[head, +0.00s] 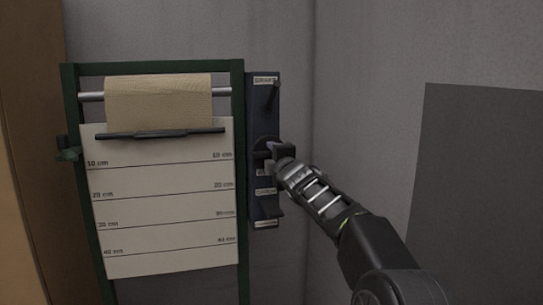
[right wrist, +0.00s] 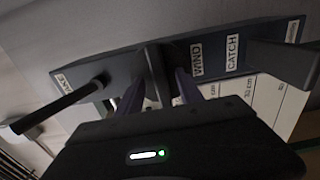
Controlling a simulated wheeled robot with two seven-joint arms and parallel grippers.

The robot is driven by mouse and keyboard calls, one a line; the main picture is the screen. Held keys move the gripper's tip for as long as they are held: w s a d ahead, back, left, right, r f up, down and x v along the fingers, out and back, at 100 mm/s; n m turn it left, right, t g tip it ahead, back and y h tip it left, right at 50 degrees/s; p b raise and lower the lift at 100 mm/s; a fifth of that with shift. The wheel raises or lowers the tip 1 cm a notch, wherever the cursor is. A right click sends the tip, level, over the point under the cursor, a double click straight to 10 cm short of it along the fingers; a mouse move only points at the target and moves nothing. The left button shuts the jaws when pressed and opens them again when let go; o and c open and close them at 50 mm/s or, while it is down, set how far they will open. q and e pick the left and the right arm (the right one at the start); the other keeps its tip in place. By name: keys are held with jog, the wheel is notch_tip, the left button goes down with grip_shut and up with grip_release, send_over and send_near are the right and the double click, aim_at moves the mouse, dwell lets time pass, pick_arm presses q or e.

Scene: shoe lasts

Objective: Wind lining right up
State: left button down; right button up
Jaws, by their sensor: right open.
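The tan lining (head: 158,98) hangs from a metal roller at the top of a green frame. A dark bar (head: 160,133) lies along its lower edge, above the 10 cm line. A dark control panel (head: 262,120) stands right of the frame. My right gripper (head: 277,155) is at its middle, near the WIND label (right wrist: 196,58). In the right wrist view my right gripper (right wrist: 158,92) is open, with its fingers either side of a dark upright winder plate (right wrist: 157,72); I cannot tell whether they touch it. My left gripper is not in view.
A white board (head: 160,205) with centimetre lines fills the frame below the bar. The panel also has a brake lever (head: 271,97) above and a catch lever (right wrist: 285,62) on the other side of the winder. A grey wall is close behind.

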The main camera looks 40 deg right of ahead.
jog(key=b+v, duration=0.8)
jog(key=v, duration=0.2)
dwell(0.5)
